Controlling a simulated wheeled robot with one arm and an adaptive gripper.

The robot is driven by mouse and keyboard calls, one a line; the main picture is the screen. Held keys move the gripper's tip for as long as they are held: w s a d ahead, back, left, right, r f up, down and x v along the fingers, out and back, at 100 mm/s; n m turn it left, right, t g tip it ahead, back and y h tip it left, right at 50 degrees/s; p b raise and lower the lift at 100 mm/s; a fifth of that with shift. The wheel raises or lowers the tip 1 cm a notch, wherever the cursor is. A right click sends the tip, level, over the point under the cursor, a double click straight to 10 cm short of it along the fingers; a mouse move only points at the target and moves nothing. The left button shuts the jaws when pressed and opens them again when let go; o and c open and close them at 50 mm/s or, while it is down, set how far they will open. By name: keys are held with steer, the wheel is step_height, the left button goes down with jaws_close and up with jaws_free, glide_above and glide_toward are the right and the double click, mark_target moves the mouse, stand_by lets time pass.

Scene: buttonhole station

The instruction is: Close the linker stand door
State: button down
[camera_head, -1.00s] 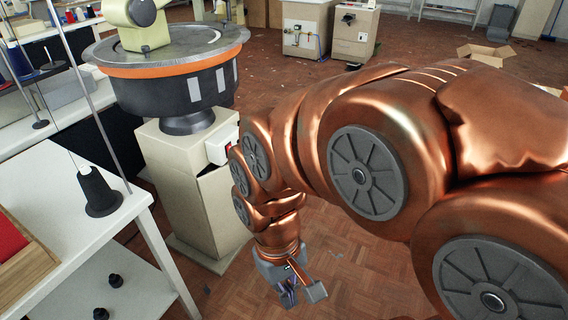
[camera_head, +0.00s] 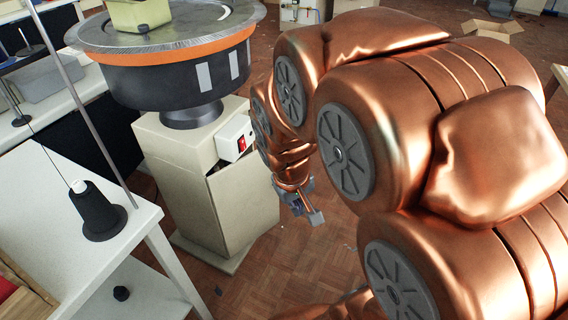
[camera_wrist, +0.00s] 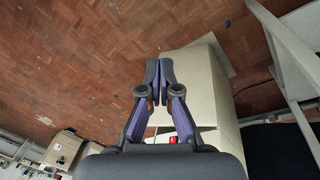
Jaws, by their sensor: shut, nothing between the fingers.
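The linker stand (camera_head: 180,190) is a beige cabinet left of centre, under a round dark machine with an orange band (camera_head: 175,62). Its door (camera_head: 245,205) is the beige panel on the right-hand face. A dark wedge along the door's top edge suggests it stands slightly ajar. My gripper (camera_head: 306,207) is shut and empty, beside the door on its right. In the wrist view my closed fingers (camera_wrist: 159,72) lie in front of a beige panel (camera_wrist: 190,58) of the stand; I cannot tell whether they touch it.
A switch box with a red switch (camera_head: 235,138) juts from the stand above the door. A white table (camera_head: 75,215) with a black yarn cone (camera_head: 97,212) stands at the left. Parquet floor (camera_head: 325,262) is open in front of the stand. A cardboard box (camera_head: 490,32) lies far back.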

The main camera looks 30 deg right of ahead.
steer(key=w+d+f+n+t+h+b, duration=0.1)
steer(key=w+d+f+t+b, duration=0.35)
steer(key=w+d+f, duration=0.55)
steer(key=w+d+f+n+t+b, duration=0.2)
steer(key=w+d+f+t+b, duration=0.3)
steer(key=w+d, duration=0.8)
step_height(320, 180, down, 7)
steer(key=s+a+t+y+b, duration=0.2)
steer(key=s+t+y+b, duration=0.15)
steer(key=t+y, duration=0.35)
steer(key=w+a+b, duration=0.1)
steer(key=w+b, duration=0.1)
steer(key=w, duration=0.5)
steer(key=w+a+h+b, duration=0.1)
steer(key=w+b, duration=0.2)
steer(key=w, duration=0.4)
steer(key=shift+w+a, duration=0.3)
steer(key=shift+w+t, duration=0.1)
steer(key=shift+t, duration=0.15)
